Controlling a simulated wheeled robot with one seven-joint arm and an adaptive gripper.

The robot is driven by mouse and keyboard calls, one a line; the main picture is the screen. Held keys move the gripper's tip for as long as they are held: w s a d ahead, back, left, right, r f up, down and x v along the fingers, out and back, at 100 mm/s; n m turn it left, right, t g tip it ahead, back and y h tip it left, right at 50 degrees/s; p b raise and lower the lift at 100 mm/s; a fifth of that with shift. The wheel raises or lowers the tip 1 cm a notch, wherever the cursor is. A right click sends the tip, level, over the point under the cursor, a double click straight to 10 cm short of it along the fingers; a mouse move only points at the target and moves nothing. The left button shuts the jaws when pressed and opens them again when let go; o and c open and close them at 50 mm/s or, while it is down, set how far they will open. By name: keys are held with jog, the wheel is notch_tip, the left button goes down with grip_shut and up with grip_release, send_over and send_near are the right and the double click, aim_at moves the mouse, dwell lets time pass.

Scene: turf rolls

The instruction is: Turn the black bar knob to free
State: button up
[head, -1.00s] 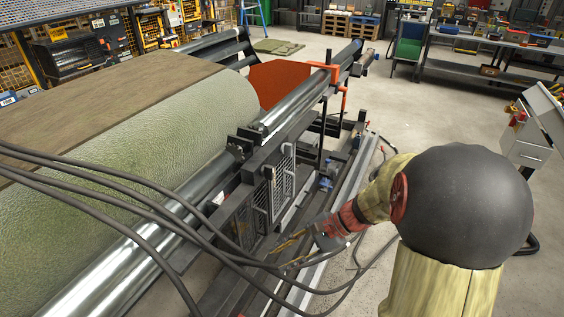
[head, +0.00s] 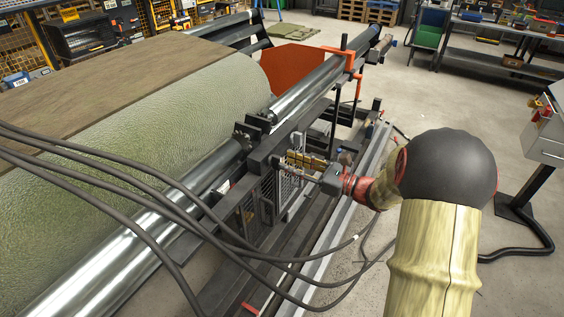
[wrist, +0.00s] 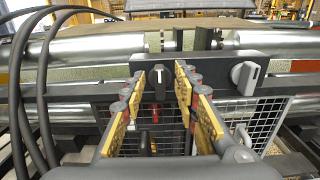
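The black bar knob (wrist: 158,78) is on the dark grey beam of the machine, in the middle of the wrist view. Its bar looks upright, with a small light mark near the top. My gripper (wrist: 159,74) is open, with one yellow-padded finger on each side of the knob. A gap shows between the knob and both fingers, and I cannot tell how far the tips are from the beam. In the head view my gripper (head: 287,160) points left at the machine's side, and the knob is hard to make out there.
A pale grey bar knob (wrist: 245,76) sits on the same beam to the right. Wire mesh guards (wrist: 256,122) hang below. Black hoses (head: 150,190) cross in front of the large turf roll (head: 130,140). Open floor (head: 450,100) lies to the right.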

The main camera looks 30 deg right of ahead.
aim_at(276, 162)
jog(key=shift+b+x, duration=0.4)
jog(key=shift+x, duration=1.4)
jog(key=shift+c, duration=0.4)
grip_shut()
